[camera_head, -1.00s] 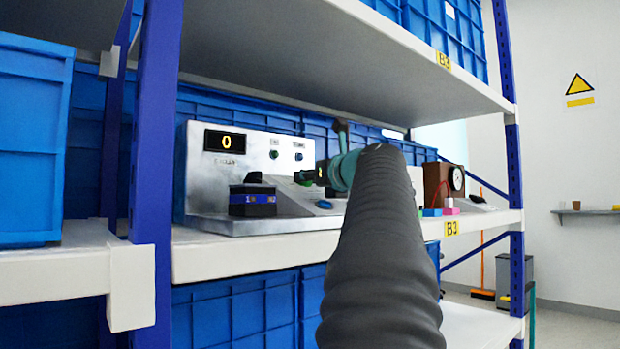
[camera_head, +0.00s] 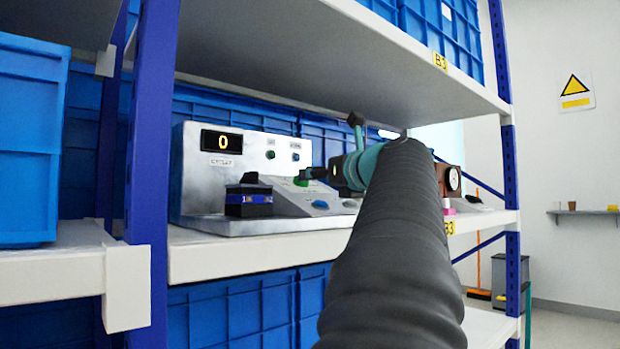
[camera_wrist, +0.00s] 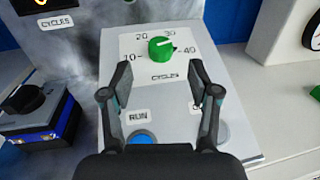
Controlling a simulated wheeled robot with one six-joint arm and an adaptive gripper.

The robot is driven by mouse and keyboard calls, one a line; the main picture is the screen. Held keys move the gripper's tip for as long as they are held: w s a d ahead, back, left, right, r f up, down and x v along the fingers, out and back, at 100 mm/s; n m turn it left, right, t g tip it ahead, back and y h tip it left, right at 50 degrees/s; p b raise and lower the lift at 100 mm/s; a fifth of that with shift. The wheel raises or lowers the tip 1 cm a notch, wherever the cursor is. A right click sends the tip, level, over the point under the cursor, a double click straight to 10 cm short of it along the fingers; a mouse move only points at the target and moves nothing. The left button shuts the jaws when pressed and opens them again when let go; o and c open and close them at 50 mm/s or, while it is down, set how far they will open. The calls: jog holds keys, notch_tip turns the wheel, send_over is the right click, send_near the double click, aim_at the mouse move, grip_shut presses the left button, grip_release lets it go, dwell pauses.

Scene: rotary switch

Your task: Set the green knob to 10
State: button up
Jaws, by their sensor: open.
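The green knob (camera_wrist: 160,48) sits on a pale dial plate marked 10, 20, 30 and 40, with CYCLES below. A pale line on its top points to the right, roughly between 30 and 40; I cannot read it exactly. The knob also shows small in the head view (camera_head: 300,181), on the sloped panel. My gripper (camera_wrist: 160,80) is open and empty, its fingers apart on the near side of the knob, not around it. In the head view my gripper (camera_head: 310,174) is beside the knob, partly hidden by my arm.
A display (camera_head: 222,141) on the metal box reads 0. A blue RUN button (camera_wrist: 142,138) lies below the knob, and my gripper hides part of another label. A dark block with a blue band (camera_head: 249,200) stands left. A shelf board is overhead (camera_head: 330,60). A gauge box stands right.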

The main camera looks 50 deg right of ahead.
jog(key=v, duration=0.6)
jog(key=shift+s, duration=0.1)
